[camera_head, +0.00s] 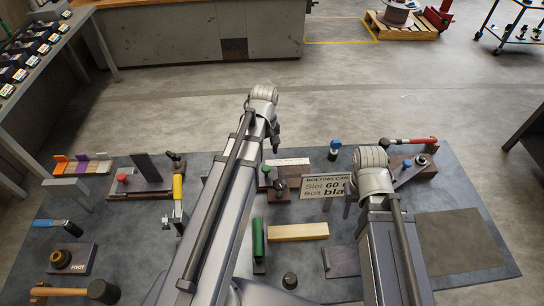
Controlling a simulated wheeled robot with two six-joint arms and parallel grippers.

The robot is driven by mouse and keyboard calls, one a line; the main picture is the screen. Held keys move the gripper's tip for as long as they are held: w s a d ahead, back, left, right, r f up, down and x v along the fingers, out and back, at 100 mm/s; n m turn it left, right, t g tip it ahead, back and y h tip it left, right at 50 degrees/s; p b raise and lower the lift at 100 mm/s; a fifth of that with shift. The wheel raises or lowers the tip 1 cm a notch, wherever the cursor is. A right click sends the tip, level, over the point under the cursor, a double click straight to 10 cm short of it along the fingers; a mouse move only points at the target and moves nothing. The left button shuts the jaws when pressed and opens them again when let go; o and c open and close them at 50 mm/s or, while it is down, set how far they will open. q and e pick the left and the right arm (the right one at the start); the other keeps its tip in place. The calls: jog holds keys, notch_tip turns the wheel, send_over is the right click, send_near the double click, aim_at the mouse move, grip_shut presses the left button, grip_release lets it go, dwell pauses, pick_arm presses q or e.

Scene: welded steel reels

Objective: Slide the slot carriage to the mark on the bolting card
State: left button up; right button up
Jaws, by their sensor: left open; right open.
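The bolting card (314,188) is a pale upright card near the middle of the table. Its print reads "Slot 60" and "Bolt bla", and the rest is hidden behind my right gripper. Behind and left of it are a pale strip (288,162), a green knob (266,169) and a dark round knob (280,185) on a dark block. I cannot tell which part is the slot carriage; my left arm covers some of this area. My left gripper (275,145) is open above the far edge of the table. My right gripper (350,204) is open by the card's right side. Both look empty.
A red-knobbed fixture (123,179) and a yellow-handled clamp (178,190) stand left. A wooden bar (298,232) and a green-handled tool (258,240) lie in front. A mallet (70,291) is front left. A dark mat (458,240) is clear at right.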

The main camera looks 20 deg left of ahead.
aim_at(266, 168)
pick_arm(q)
jog(key=shift+f, duration=0.15)
jog(key=shift+f+b, duration=0.65)
jog(key=shift+b, duration=0.15)
notch_tip(266, 168, down, 6)
jog(key=b, duration=0.6)
jog(key=shift+f, duration=0.1)
pick_arm(e)
notch_tip(266, 168, down, 8)
jog(key=shift+r, duration=0.1)
pick_arm(q)
jog(key=shift+c, duration=0.2)
grip_shut()
